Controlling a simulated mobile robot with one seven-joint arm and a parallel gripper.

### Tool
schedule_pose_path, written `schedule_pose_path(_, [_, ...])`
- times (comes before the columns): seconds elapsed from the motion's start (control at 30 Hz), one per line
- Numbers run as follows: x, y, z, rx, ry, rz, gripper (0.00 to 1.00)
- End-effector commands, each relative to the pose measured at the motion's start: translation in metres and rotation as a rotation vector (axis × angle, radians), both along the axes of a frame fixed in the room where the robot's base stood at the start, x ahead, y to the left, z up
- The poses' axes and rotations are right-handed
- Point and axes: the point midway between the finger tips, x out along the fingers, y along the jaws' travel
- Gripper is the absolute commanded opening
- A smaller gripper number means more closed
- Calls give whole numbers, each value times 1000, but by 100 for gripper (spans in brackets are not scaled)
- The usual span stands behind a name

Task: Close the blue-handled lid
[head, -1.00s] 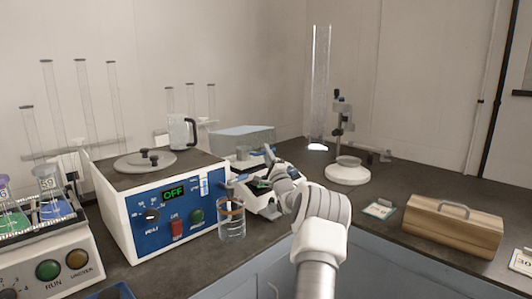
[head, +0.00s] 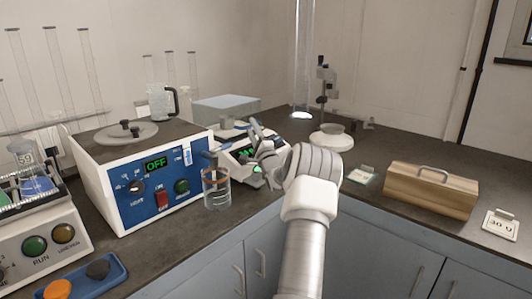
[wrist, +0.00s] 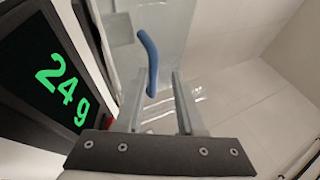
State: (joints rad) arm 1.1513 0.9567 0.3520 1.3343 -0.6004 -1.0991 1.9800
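The blue handle (wrist: 148,58) shows in the wrist view on a pale, see-through lid panel (wrist: 172,25). Its lower end lies near my left fingertip. I cannot tell whether they touch. My gripper (wrist: 163,75) is open, with a clear gap between its two fingers. A balance with a black display (wrist: 50,80) reads "24 g" in green, just left of the fingers. In the head view my gripper (head: 257,138) is at the balance (head: 232,150), and my wrist hides part of it. The blue handle cannot be made out clearly in the head view.
A glass beaker (head: 216,188) stands in front of the balance, close to my arm. A stand with a white base (head: 331,140) and a wooden box (head: 432,190) are to the right. The bench between is mostly clear.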

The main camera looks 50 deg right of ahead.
Motion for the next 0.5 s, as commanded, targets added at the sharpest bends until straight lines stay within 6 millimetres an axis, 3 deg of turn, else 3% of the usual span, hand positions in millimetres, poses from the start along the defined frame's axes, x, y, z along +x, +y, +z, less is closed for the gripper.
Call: schedule_pose_path(0.5, [-81,38,-35,-2,-5,-6,27])
